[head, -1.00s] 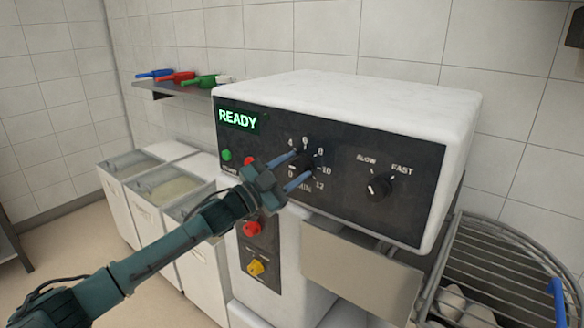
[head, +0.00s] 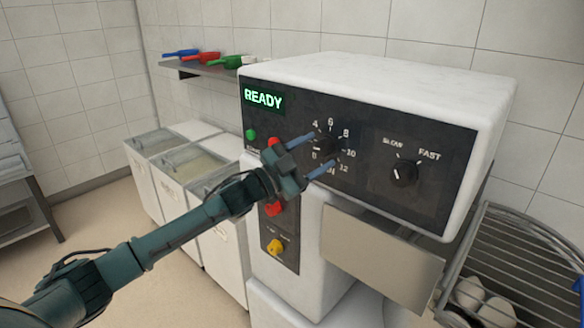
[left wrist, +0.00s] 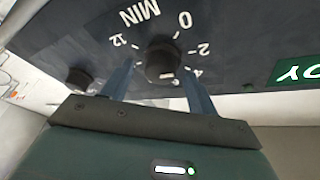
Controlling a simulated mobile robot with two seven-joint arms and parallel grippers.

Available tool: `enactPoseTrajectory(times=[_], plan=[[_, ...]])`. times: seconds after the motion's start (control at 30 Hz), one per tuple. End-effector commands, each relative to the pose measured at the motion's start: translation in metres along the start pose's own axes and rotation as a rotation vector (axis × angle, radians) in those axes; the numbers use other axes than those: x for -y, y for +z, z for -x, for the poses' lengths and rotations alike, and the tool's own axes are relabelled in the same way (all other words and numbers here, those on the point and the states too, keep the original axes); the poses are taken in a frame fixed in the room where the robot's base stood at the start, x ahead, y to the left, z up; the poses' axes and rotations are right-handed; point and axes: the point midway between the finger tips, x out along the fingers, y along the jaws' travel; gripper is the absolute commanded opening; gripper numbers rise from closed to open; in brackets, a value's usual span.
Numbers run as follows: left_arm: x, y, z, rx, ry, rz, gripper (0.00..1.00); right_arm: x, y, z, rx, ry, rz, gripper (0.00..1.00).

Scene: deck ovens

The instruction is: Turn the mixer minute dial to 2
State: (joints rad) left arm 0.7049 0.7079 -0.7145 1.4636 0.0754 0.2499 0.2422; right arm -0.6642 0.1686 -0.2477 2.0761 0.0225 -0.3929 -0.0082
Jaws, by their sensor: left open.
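The minute dial (head: 326,147) is a round black knob on the mixer's dark front panel, ringed by white numbers from 0 to 12. My left gripper (head: 314,157) is open in front of it, with its blue fingers to either side of the dial in the picture. In the left wrist view the dial (left wrist: 162,60) sits between the two fingertips (left wrist: 158,78). I cannot tell whether they touch it. The dial's pointer is not clear. My right gripper is not in view.
The slow/fast knob (head: 404,172) is to the right on the same panel. The green READY display (head: 263,98) is at upper left. Red and yellow controls (head: 275,247) lie below the gripper.

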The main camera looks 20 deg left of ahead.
Motion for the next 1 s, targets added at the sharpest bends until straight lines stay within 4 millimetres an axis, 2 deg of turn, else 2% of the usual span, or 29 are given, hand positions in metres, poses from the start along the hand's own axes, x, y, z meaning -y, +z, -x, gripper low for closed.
enactPoseTrajectory(times=[0.3, 0.5, 0.7, 1.0], plan=[[-0.004, 0.003, 0.072, 0.003, 0.006, -0.001, 0.59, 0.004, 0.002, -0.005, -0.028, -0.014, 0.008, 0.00], [-0.004, 0.002, 0.105, 0.003, 0.005, 0.001, 0.59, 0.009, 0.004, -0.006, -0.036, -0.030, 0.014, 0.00], [-0.003, 0.001, 0.118, 0.000, 0.005, 0.001, 0.59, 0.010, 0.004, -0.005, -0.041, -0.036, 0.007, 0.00], [-0.002, 0.000, 0.119, -0.001, 0.004, 0.000, 0.59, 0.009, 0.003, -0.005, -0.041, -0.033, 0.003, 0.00]])
